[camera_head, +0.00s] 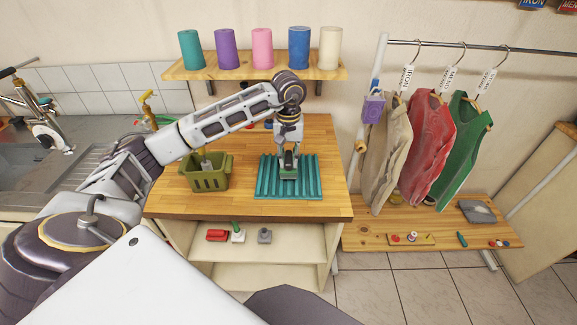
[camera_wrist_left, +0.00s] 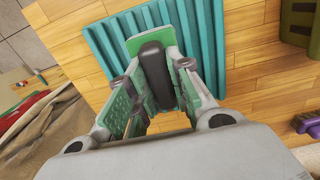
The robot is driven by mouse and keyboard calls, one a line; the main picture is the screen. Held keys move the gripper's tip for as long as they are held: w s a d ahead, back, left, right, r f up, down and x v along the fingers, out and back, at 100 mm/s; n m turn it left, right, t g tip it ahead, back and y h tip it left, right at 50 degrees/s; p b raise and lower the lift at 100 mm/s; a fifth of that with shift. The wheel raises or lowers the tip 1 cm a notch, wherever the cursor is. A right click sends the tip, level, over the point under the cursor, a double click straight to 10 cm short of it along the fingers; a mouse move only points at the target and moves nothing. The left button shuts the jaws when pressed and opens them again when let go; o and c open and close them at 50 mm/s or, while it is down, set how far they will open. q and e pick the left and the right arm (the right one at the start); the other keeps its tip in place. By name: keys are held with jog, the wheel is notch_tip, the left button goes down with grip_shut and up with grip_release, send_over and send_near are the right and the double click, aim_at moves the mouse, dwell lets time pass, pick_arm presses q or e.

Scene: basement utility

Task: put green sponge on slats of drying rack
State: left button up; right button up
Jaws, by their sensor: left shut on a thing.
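The teal drying rack (camera_head: 262,185) with raised slats lies on the wooden counter; it also shows at the top of the left wrist view (camera_wrist_left: 206,50). The green sponge (camera_head: 288,177), with a dark upper part, is at the middle of the rack, over the slats. In the left wrist view the sponge (camera_wrist_left: 135,46) shows between my fingers. My left gripper (camera_head: 288,160) points down and is shut on it. I cannot tell whether the sponge touches the slats or is just above them. My right gripper is not in view.
An olive basket (camera_head: 208,181) stands on the counter (camera_head: 235,208) left of the rack. A shelf (camera_head: 220,72) with several coloured cups is above. Vests hang from a rail at the right, over a low wooden bench (camera_head: 380,232). Bare counter lies right of the rack.

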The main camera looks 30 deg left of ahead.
pick_arm(q)
jog(key=shift+f, duration=0.6)
notch_tip(320, 180, down, 2)
jog(key=shift+f, duration=0.35)
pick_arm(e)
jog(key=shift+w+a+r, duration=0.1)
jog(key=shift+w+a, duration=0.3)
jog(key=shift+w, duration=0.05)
